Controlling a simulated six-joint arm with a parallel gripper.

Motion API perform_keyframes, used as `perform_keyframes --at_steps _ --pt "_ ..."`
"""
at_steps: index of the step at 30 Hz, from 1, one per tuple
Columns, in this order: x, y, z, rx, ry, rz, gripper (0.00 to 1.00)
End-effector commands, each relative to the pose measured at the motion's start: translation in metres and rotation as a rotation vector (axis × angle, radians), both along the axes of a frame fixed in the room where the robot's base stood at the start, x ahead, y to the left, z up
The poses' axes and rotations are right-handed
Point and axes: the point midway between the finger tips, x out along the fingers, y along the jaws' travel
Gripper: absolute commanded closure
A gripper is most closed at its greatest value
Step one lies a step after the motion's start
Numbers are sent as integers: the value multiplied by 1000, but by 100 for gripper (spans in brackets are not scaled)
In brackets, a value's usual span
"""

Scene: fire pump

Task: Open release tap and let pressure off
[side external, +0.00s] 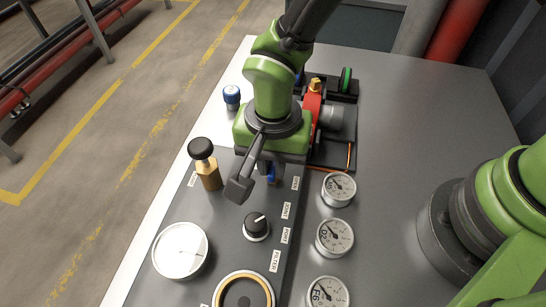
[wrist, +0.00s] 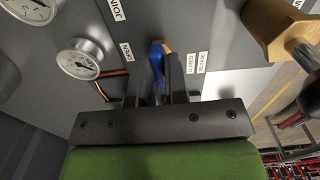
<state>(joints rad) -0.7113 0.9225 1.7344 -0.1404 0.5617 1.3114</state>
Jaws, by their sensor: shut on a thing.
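My gripper (wrist: 161,70) points down at the panel, its two dark fingers closed on either side of a small blue tap handle (wrist: 156,52). A bit of brass or orange shows just beside the handle in the wrist view. In the side external view the blue handle (side external: 271,174) shows just below my green gripper body, which hides most of the fingers and the tap's base. I cannot tell how far the handle is turned. Small white labels (wrist: 126,49) stand on both sides of it, one apparently reading OPEN.
A brass valve with a black knob (side external: 202,149) stands left of my gripper. A black dial (side external: 256,226), a large white gauge (side external: 180,250) and smaller gauges (side external: 338,189) are nearby. A red fitting (side external: 312,108) stands close behind.

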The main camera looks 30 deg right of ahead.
Motion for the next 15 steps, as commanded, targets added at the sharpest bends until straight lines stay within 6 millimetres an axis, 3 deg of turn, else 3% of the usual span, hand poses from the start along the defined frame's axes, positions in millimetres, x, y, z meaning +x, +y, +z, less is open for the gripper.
perform_keyframes --at_steps 15 --pt "1 0 0 0 -3 393 100"
